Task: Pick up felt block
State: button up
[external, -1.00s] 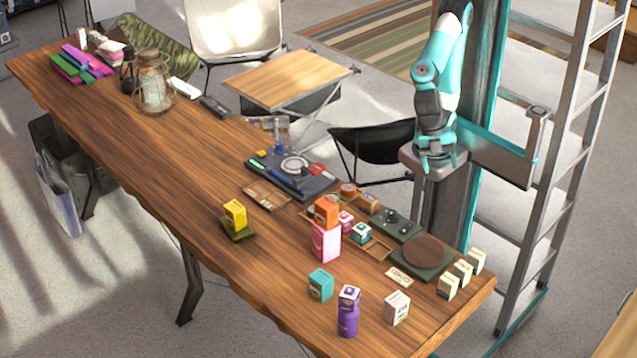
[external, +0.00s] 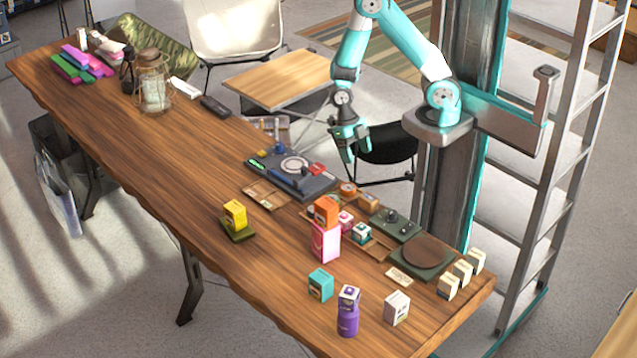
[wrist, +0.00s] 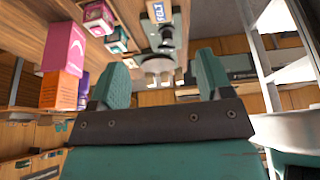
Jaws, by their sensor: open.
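I cannot tell for sure which item is the felt block. Small boxes stand on the long wooden table (external: 150,160): a yellow one (external: 235,214) on a dark green base, an orange one (external: 326,211) on a pink box (external: 325,243), a teal one (external: 320,285), and several pale ones, one of them white (external: 396,308). My gripper (external: 347,152) is open and empty, raised near the table's back edge and above the dark device. In the wrist view my gripper (wrist: 160,82) has nothing between its fingers; the pink box (wrist: 62,38) and orange box (wrist: 60,90) appear upside down at left.
A dark device (external: 320,185) and a green plate with knobs (external: 393,224) lie near the back edge. A lantern (external: 153,82) and a dark block (external: 215,107) are farther left. The table's left middle is clear.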

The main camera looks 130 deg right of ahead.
aim_at(368, 196)
jog(key=p+x, duration=0.1)
jog(key=x, duration=1)
jog(key=shift+a+f, duration=0.1)
jog(key=shift+a, duration=0.05)
jog(key=shift+p+x, duration=1.1)
jog(key=shift+x, duration=1.6)
jog(key=shift+w, duration=0.1)
jog(key=c, duration=1)
